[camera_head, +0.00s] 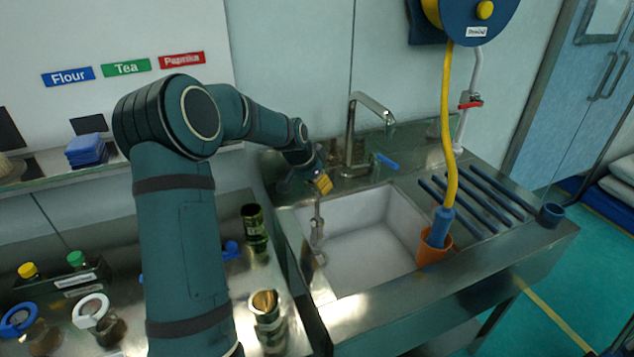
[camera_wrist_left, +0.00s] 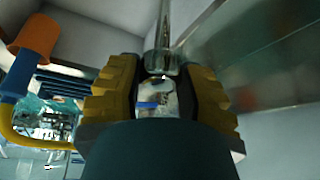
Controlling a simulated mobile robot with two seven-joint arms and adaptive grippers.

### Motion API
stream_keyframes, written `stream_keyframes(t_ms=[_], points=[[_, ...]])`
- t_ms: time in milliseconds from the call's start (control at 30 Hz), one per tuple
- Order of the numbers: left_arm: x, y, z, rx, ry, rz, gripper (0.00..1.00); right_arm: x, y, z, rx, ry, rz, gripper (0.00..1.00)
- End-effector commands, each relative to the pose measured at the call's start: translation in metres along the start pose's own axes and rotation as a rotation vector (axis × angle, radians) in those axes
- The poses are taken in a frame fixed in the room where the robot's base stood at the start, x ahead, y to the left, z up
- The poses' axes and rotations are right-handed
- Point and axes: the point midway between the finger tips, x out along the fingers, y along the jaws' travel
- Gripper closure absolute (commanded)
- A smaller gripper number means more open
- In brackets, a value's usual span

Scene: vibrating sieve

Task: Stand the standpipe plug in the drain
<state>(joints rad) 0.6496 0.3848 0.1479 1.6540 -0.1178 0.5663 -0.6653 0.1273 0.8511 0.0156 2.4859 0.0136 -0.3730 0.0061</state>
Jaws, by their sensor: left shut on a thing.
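My left gripper (camera_head: 321,184) is shut on the standpipe plug (camera_head: 317,228), a shiny metal tube. It holds the plug roughly upright over the left side of the white sink basin (camera_head: 375,240). A small metal fitting that looks like the drain (camera_head: 320,258) lies just below the plug's lower end; I cannot tell whether they touch. In the left wrist view, the yellow-padded fingers of the gripper (camera_wrist_left: 158,98) flank the shiny plug (camera_wrist_left: 162,62), which runs away from the camera. My right gripper is not in view.
A tap (camera_head: 352,130) with a blue lever stands behind the basin. An orange cup (camera_head: 433,250) with a blue nozzle on a yellow hose (camera_head: 449,130) is at the basin's right edge. Blue bars (camera_head: 480,195) lie on the drainboard. Tins (camera_head: 254,225) stand left of the sink.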

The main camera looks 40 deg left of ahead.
Motion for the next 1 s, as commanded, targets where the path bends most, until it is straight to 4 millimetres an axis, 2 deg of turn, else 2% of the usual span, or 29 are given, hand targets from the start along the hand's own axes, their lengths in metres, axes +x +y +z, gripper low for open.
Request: stream_keyframes(t_ms=[700, 1000], points=[[0.034, 0.001, 0.016, 0.000, 0.002, -0.001, 1.00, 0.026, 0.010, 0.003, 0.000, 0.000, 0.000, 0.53], [0.035, 0.001, 0.016, 0.000, 0.002, -0.001, 1.00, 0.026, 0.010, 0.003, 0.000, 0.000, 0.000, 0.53]])
